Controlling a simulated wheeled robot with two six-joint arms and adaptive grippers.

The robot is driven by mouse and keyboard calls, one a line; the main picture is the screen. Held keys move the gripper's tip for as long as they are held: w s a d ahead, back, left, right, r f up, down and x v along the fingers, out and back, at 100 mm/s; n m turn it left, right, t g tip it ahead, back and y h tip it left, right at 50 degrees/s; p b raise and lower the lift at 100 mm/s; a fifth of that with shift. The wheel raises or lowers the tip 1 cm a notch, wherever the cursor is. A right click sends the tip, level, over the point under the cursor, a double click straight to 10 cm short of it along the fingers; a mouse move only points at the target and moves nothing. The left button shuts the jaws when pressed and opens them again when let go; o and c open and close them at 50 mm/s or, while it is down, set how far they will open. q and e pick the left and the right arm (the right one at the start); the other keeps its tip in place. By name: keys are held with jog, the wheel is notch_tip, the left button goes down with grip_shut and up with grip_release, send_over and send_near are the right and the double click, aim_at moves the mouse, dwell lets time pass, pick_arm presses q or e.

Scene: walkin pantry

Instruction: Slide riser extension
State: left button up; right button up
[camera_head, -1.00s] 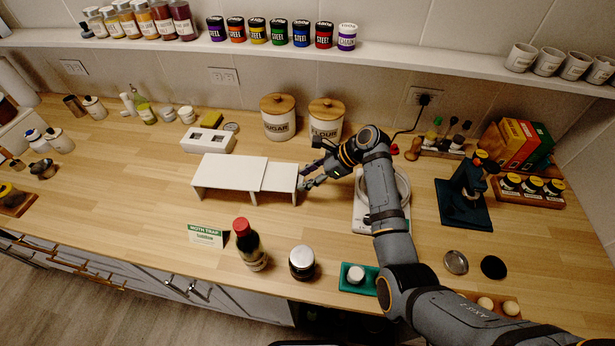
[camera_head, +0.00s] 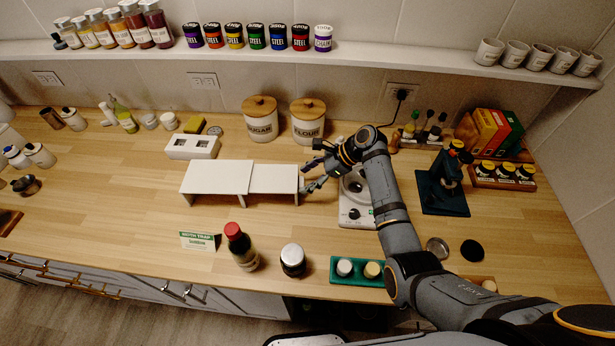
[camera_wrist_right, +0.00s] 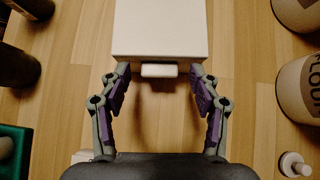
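The white riser (camera_head: 217,177) stands on the wooden counter. Its white extension (camera_head: 274,178) sticks out from the riser's right side. In the right wrist view the extension (camera_wrist_right: 160,32) is straight ahead, with a small white pull tab (camera_wrist_right: 158,70) on its near edge. My right gripper (camera_head: 312,184) is at the extension's right end. In the wrist view its fingers (camera_wrist_right: 159,76) are spread, one on each side of the tab, with a visible gap on both sides. My left gripper is not in view.
A white kitchen scale (camera_head: 352,212) stands right of the gripper, partly behind my right arm. Sugar (camera_head: 260,122) and flour (camera_head: 308,124) canisters stand behind. A red-capped bottle (camera_head: 240,248), a dark jar (camera_head: 293,261) and a moth trap card (camera_head: 199,241) stand in front.

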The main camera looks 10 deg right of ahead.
jog(key=shift+d, duration=0.1)
jog(key=v, duration=1.2)
